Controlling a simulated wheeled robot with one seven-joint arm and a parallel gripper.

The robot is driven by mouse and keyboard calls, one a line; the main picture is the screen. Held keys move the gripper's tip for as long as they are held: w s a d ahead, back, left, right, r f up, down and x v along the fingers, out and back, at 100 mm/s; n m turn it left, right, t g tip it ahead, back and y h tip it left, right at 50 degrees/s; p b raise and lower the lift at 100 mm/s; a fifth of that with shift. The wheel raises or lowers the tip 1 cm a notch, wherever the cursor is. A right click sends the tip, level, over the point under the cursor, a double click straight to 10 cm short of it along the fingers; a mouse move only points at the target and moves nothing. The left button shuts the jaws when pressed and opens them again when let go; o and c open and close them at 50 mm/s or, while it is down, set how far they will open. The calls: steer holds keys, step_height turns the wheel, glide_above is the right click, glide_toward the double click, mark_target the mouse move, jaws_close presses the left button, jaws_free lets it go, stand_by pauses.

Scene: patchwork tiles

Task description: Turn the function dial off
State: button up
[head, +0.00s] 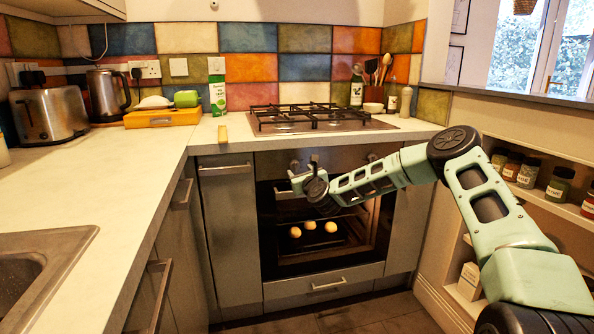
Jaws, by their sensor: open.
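The oven (320,250) is built in under the counter, with a steel control panel (343,158) along its top. Small round dials show on the panel: one at the left (294,164), one near the middle (314,158) and one at the right (373,157). I cannot tell which is the function dial or where any dial points. My gripper (293,182) is open, in front of the panel's left part, just below the left dial. I cannot tell whether it touches anything. My wrist hides part of the oven front.
Several round pale items (311,226) sit inside the lit oven. A gas hob (320,118) is on the counter above. Spice shelves (560,215) stand to the right, close to my arm. Drawer fronts and the sink (35,270) are at the left.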

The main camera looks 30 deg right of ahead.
mark_target(297, 167)
steer(key=shift+x, duration=2.25)
steer(key=c, duration=1)
